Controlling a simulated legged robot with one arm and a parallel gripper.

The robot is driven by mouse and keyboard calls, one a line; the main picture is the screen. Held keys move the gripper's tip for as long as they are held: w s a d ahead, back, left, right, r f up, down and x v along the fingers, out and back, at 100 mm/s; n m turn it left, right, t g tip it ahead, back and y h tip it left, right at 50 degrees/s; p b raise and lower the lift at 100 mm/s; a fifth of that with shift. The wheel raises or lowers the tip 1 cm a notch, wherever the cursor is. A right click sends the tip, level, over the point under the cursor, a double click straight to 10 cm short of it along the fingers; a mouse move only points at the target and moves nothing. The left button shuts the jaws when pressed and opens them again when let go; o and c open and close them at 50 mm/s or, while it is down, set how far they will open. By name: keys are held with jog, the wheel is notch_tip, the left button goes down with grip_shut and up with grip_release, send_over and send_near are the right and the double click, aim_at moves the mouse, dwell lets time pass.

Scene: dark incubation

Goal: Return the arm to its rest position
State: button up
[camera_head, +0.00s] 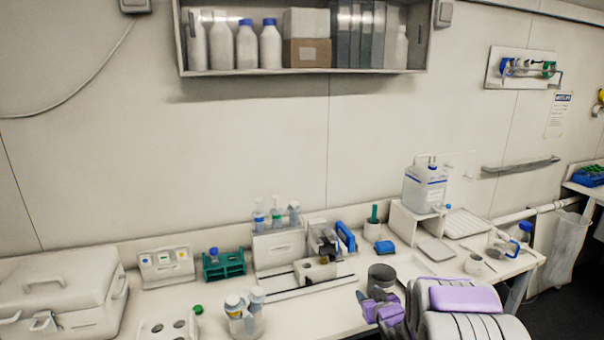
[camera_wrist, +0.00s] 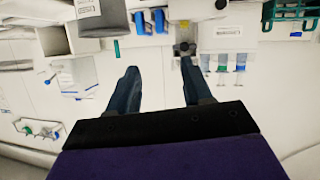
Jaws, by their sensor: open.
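My arm, with purple and grey links, is folded at the bottom right of the head view, over the front of the bench. My gripper (camera_head: 368,300) is low in that view, just in front of a dark grey cup (camera_head: 382,274). Its fingers are hard to make out there. In the wrist view my gripper (camera_wrist: 159,72) shows two dark fingers spread apart with nothing between them. That view looks upside down over the bench and the wall.
The bench (camera_head: 330,316) carries a green rack (camera_head: 222,267), a white case (camera_head: 60,290), a cup of capped tubes (camera_head: 244,318) and a large jug (camera_head: 424,187). A wall shelf (camera_head: 305,73) holds bottles and boxes. Open air lies above the bench.

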jog(key=s+d+r+m+g+h, duration=0.1)
jog(key=s+r+g+h, duration=0.2)
jog(key=s, duration=0.6)
jog(key=s+r+m+g+h, duration=0.1)
jog(key=s+r+g, duration=0.25)
jog(key=s, duration=0.65)
jog(key=s+a+r+g, duration=0.1)
jog(key=s+a+g, duration=0.1)
jog(key=s, duration=0.9)
jog(key=s+a+r+g+y, duration=0.1)
jog(key=s+a+g, duration=0.2)
jog(key=s, duration=0.8)
jog(key=s+a+r+m+g+y, duration=0.1)
jog(key=s+g, duration=0.3)
jog(key=s, duration=0.7)
jog(key=shift+a+r, duration=0.4)
jog(key=shift+a, duration=0.25)
